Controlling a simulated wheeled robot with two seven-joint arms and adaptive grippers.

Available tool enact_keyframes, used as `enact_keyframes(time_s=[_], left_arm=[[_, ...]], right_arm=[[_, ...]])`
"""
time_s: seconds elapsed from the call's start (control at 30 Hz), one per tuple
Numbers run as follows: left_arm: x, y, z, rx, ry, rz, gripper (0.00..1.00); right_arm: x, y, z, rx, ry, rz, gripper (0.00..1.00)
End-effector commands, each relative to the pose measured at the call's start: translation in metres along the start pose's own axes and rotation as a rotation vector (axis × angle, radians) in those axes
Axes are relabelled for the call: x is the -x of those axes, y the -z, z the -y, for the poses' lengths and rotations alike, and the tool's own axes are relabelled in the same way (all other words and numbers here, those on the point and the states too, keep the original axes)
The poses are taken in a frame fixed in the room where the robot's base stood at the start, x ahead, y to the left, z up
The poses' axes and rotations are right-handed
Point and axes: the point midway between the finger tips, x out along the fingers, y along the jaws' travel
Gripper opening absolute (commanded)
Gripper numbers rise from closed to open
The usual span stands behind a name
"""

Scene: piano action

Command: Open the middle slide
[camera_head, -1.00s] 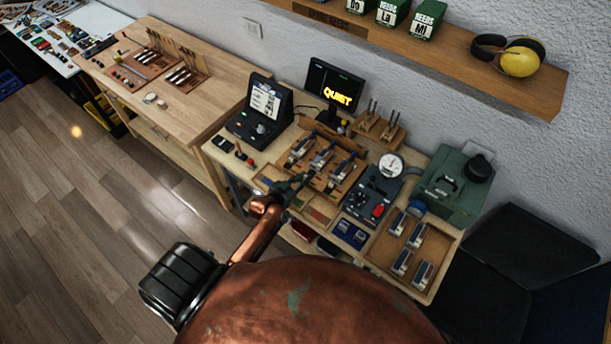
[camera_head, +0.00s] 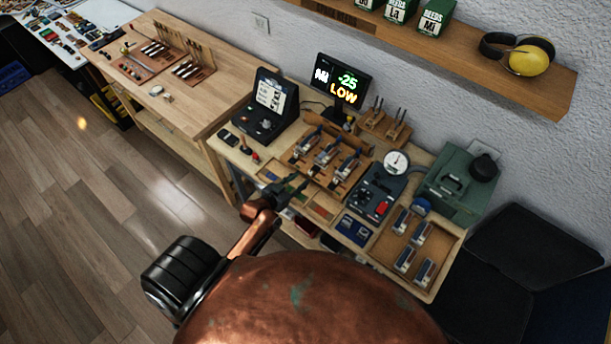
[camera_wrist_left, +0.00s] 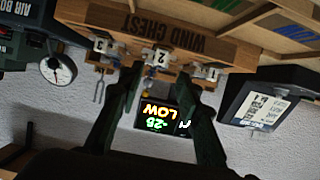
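The wind chest (camera_head: 318,176) is a wooden box with several blue-and-silver reed pieces on top, on the near bench. In the left wrist view it appears upside down, its front (camera_wrist_left: 190,38) lettered "WIND CHEST". White tabs marked 1 (camera_wrist_left: 211,74), 2 (camera_wrist_left: 160,57) and 3 (camera_wrist_left: 103,46) sit along its edge. Tab 2, the middle one, lies between the fingertips of my left gripper (camera_wrist_left: 160,75). The dark fingers are spread, with a gap around the tab. In the head view my left gripper (camera_head: 292,190) is just in front of the chest. My right gripper is out of view.
A display (camera_head: 341,85) reads "-25 LOW". A dark tuner-like box (camera_head: 264,115) stands left of the chest. A dial gauge (camera_head: 396,162) on a blue unit and a tray of reed pieces (camera_head: 435,266) are to the right. Wooden floor is clear at left.

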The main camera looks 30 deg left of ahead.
Motion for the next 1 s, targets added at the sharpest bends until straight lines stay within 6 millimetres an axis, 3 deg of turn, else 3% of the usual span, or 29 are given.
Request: enact_keyframes(time_s=[0.1, 0.33, 1.0], left_arm=[[0.026, -0.001, 0.000, -0.002, 0.000, 0.002, 0.32], [0.054, 0.000, 0.000, -0.001, 0.000, 0.000, 0.32], [0.059, 0.000, -0.001, 0.000, -0.001, 0.002, 0.32]], right_arm=[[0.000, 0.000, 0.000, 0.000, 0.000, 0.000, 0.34], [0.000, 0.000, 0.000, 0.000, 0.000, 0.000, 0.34], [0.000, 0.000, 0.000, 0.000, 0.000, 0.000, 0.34]])
